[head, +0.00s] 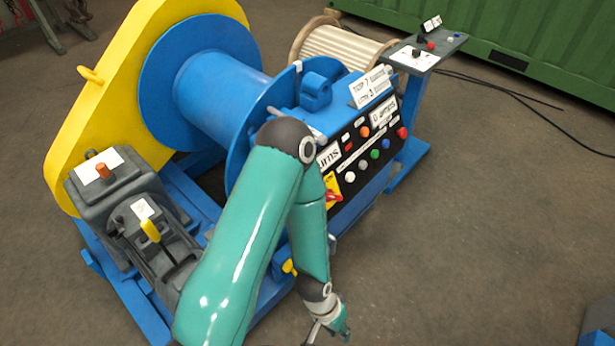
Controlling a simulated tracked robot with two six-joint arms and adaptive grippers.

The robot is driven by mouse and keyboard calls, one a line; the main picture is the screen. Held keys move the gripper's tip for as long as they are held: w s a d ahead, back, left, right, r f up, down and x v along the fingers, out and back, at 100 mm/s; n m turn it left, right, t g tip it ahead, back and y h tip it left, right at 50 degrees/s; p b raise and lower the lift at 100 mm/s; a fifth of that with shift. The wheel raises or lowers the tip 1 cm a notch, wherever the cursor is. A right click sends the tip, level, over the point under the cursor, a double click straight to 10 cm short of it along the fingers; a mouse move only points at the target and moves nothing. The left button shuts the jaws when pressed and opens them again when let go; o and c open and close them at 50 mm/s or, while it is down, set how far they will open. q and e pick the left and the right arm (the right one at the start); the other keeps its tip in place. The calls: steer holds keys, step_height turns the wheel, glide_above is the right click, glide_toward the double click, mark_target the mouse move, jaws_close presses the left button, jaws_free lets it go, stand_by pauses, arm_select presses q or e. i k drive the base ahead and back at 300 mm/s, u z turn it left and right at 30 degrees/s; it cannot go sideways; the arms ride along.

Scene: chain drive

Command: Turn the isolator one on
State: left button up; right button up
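A yellow plate with a red rotary handle (333,195), which looks like an isolator switch, sits at the lower left of the black control panel (368,160). My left arm partly covers its left side. I cannot read its label or tell its setting. A yellow handle (289,267) shows low on the blue frame, beside my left forearm. My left gripper (328,328) points down near the bottom edge, below and apart from the red handle. It is small and partly cut off, so its opening is unclear. My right gripper is out of view.
A blue winch drum (205,85) with a yellow chain guard (85,110) stands left. A grey gearbox (112,182) is in front of it. A grey pedestal (430,52) with controls stands behind. Cables (510,93) lie near a green container (500,30). The right floor is mostly clear.

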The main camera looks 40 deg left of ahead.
mark_target(329, 195)
steer(key=u, duration=0.15)
steer(key=i, duration=0.55)
steer(key=u, duration=0.4)
steer(key=k, duration=0.9)
steer(key=u, duration=0.2)
steer(key=i, duration=0.9)
steer(key=z, duration=0.1)
